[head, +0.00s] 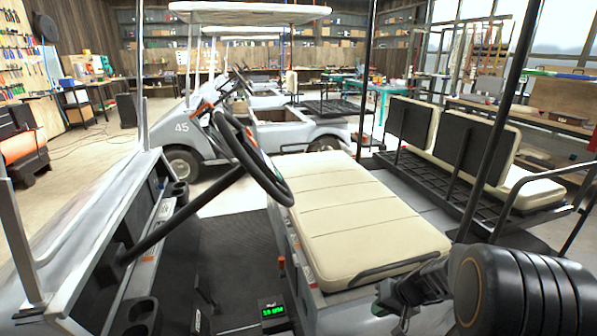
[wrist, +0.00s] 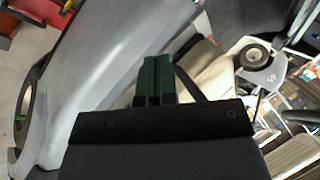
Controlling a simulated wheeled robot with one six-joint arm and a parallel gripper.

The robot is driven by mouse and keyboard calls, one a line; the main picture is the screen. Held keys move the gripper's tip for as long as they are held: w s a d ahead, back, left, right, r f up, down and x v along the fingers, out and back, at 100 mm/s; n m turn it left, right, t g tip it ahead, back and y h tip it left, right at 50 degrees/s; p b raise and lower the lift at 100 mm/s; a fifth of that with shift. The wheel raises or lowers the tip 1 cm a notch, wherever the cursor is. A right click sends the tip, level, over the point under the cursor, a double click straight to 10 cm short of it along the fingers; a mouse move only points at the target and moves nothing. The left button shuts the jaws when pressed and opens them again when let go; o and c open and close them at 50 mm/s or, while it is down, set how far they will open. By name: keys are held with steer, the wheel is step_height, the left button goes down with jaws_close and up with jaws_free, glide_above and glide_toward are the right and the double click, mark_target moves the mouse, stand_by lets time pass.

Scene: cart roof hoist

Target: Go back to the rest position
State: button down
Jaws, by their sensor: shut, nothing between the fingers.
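My gripper (wrist: 156,68) shows in the wrist view with its two dark green fingers shut together and nothing between them. In the head view my arm comes in from the lower right, and my gripper is partly visible at the lower edge, just in front of the near end of the cream cart seat (head: 355,215). In the wrist view the fingers lie across the edge of a grey cart body panel (wrist: 120,50). I cannot tell how far apart they are.
The near cart has a black steering wheel (head: 250,160), a grey dashboard (head: 105,225) and upright roof posts. A small box with a green display (head: 272,312) is on its floor. A rear bench (head: 470,150) stands at right. Another cart (head: 190,130), marked 45, is beyond.

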steer(key=s+a+r+h+p, duration=0.1)
steer(key=s+r+p, duration=0.3)
steer(key=r, duration=0.5)
steer(key=s+a+r+n+h+p, duration=0.1)
steer(key=s+r+p, duration=0.3)
steer(key=r, duration=0.5)
steer(key=s+a+r+n+h+p, duration=0.1)
steer(key=s+a+r+h+p, duration=0.2)
steer(key=r, duration=0.6)
steer(key=shift+s+r+t+h+p, duration=0.15)
steer(key=shift+s+t+h+p, duration=0.3)
steer(key=shift+s, duration=0.75)
steer(key=shift+s+d, duration=0.1)
steer(key=shift+d, duration=0.05)
